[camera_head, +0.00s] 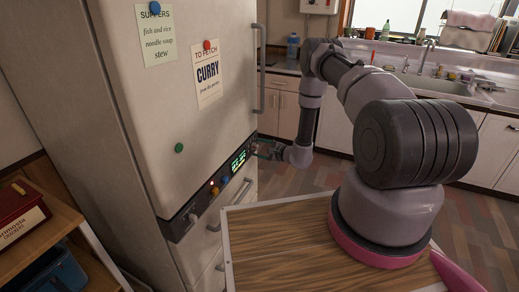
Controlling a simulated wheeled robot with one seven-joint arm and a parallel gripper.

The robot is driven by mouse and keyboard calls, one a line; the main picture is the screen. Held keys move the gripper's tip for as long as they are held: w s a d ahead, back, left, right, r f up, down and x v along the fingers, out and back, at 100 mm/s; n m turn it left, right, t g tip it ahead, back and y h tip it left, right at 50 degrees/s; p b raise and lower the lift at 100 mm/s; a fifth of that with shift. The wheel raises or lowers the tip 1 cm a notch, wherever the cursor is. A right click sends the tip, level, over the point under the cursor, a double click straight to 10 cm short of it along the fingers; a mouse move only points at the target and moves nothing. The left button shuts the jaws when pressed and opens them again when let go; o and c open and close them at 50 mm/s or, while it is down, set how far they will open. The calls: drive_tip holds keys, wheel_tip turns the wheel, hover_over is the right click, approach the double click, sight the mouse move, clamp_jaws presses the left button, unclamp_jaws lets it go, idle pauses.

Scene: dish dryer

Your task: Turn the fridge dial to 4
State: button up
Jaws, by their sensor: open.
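The fridge (150,115) stands at the left, with a dark control strip (208,200) across its front below the upper door. The strip bears a lit green display (238,161) and small coloured buttons (219,184). A small knob-like shape (191,219) sits toward the strip's left end; I cannot tell whether it is the dial, and no number can be read. My gripper (262,150) is open by the strip's right end, near the display. It is small and partly dark against the fridge edge, so contact is unclear.
Vertical fridge handles (262,70) stick out at the right edge of the upper door. A sink counter (440,88) runs along the back. A wooden shelf (62,215) with a red box (22,215) stands at the left. Open floor lies between the fridge and counter.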

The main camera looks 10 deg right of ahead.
clamp_jaws()
drive_tip(key=shift+m, duration=0.3)
drive_tip(key=m+g, duration=0.1)
drive_tip(key=m, duration=0.1)
drive_tip(key=m+g+y, duration=0.1)
drive_tip(key=shift+w+d+r+m+g, duration=0.1)
drive_tip(key=shift+w+m+g, duration=0.1)
drive_tip(key=shift+m+g, duration=0.15)
drive_tip(key=m+g+y, duration=0.1)
drive_tip(key=m+y, duration=0.1)
drive_tip(key=m, duration=0.2)
drive_tip(key=m+g+y, duration=0.2)
drive_tip(key=m, duration=0.2)
drive_tip(key=w+m+g+y, duration=0.1)
drive_tip(key=m+g, duration=0.1)
drive_tip(key=m, duration=0.2)
drive_tip(key=shift+d+f+m+y, duration=0.2)
drive_tip(key=shift+d+m+y, duration=0.1)
drive_tip(key=shift+y, duration=0.1)
idle(0.7)
